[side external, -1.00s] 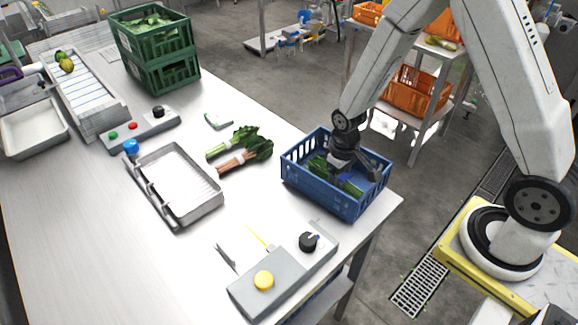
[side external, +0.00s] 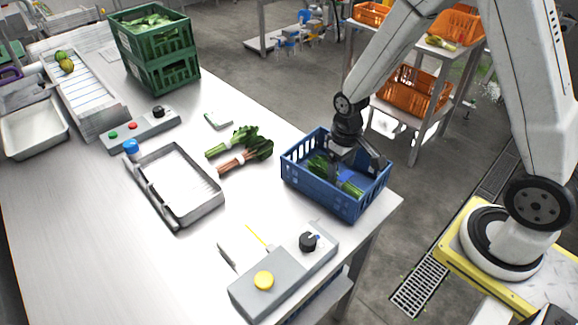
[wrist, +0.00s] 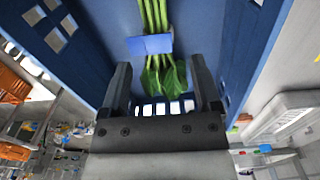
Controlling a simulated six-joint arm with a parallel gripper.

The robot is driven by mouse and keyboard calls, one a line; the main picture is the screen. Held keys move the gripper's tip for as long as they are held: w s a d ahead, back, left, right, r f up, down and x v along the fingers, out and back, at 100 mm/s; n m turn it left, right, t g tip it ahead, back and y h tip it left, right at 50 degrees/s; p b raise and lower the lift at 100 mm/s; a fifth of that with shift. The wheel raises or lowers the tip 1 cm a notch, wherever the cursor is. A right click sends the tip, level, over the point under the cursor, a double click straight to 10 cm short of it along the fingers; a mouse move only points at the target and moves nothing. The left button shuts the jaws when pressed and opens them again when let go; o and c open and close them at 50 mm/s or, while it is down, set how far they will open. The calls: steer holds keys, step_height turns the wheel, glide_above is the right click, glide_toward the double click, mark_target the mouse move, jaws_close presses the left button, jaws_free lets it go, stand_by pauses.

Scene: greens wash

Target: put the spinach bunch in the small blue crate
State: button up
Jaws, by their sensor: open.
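The small blue crate (side external: 318,190) stands at the table's right corner; its blue walls also fill much of the wrist view (wrist: 92,40). A green bunch with a blue band, which I take as the spinach bunch (side external: 350,187), lies inside the crate. In the wrist view the bunch (wrist: 158,72) shows its stems, band and leaves between my finger lines. My gripper (side external: 358,160) is over the crate, low at its rim. Its fingers (wrist: 160,68) are spread, with visible gaps on both sides of the bunch. The bunch's underside is hidden.
Two other leafy bunches, one pale-stemmed (side external: 225,146) and one red-stemmed (side external: 236,162), lie left of the crate. A metal tray (side external: 213,206), a control box with a yellow button (side external: 263,281) and stacked green crates (side external: 160,73) are on the table.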

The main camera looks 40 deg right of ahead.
mark_target(340, 176)
step_height(340, 176, up, 8)
steer(key=shift+r, duration=0.2)
stand_by(0.3)
steer(key=shift+s, duration=0.1)
stand_by(0.5)
steer(key=s+a+t, duration=0.1)
steer(key=s+t, duration=0.1)
steer(key=s, duration=0.4)
steer(key=shift+s+a+r+t, duration=0.3)
steer(key=shift+s+a, duration=0.05)
stand_by(1.1)
